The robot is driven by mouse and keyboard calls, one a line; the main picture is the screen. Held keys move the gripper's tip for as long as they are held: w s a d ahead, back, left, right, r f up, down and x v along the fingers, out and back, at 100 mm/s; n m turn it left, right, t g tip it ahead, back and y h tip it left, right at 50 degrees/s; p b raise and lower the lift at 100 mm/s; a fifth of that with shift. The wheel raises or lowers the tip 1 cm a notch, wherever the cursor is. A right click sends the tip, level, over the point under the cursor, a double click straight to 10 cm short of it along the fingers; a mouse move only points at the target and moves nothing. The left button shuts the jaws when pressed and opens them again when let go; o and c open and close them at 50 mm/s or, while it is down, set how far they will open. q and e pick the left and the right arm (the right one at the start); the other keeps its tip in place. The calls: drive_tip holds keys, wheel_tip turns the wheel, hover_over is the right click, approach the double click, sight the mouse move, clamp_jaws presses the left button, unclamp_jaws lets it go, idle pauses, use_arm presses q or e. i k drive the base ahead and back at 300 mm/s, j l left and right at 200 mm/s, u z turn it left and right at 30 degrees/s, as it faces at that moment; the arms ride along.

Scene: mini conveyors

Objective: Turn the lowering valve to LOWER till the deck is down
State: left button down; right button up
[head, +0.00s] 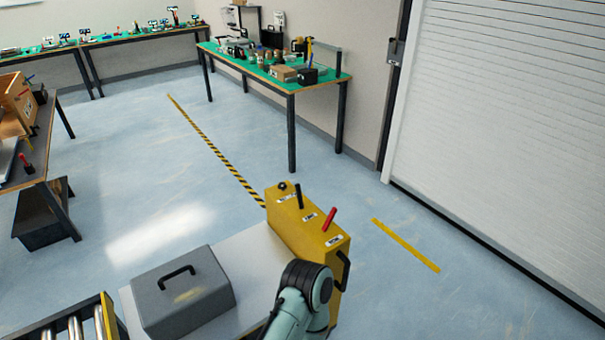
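A yellow control housing (283,223) stands at one end of a flat light-grey deck (251,258). On its top are a dark round knob (283,186), a black lever (299,196) and a red lever (329,219), with small white labels too small to read. I cannot tell which one is the lowering valve or how it is set. A black handle (345,270) is on the housing's right side. One of my arms rises from the bottom edge in front of the housing; no gripper fingers show. How high the deck stands is unclear.
A grey case (181,293) with a black handle sits on the deck. A roller conveyor (75,330) is at the bottom left. A green-topped workbench (268,75) stands at the back, a shutter door (500,130) at the right. The blue floor between is largely clear.

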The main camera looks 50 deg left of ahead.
sight(282, 187)
drive_tip(key=i+l, duration=0.1)
drive_tip(key=i, duration=1.5)
drive_tip(key=i+j+u, duration=0.15)
drive_tip(key=i+u, duration=0.65)
drive_tip(key=i+l+u, duration=0.15)
drive_tip(key=i+u, duration=0.2)
drive_tip(key=i+j+u, duration=0.15)
drive_tip(key=i+u, duration=0.6)
drive_tip(key=i+l+u, duration=0.2)
drive_tip(key=i+u, duration=0.15)
drive_tip(key=i, duration=0.2)
drive_tip(key=i+u, duration=0.45)
drive_tip(key=i, duration=0.25)
drive_tip(key=i+l+u, duration=0.15)
drive_tip(key=i+u, duration=0.25)
drive_tip(key=i, duration=0.3)
drive_tip(key=i+j+u, duration=0.1)
drive_tip(key=i+u, duration=0.6)
drive_tip(key=u, duration=0.15)
drive_tip(key=i+l+u, duration=0.1)
drive_tip(key=i+u, duration=0.35)
drive_tip(key=i+j+u, duration=0.15)
drive_tip(key=i+u, duration=0.15)
drive_tip(key=i, duration=0.2)
drive_tip(key=i+u, duration=0.35)
drive_tip(key=i, duration=0.15)
drive_tip(key=z, duration=3.45)
drive_tip(key=k+j, duration=0.05)
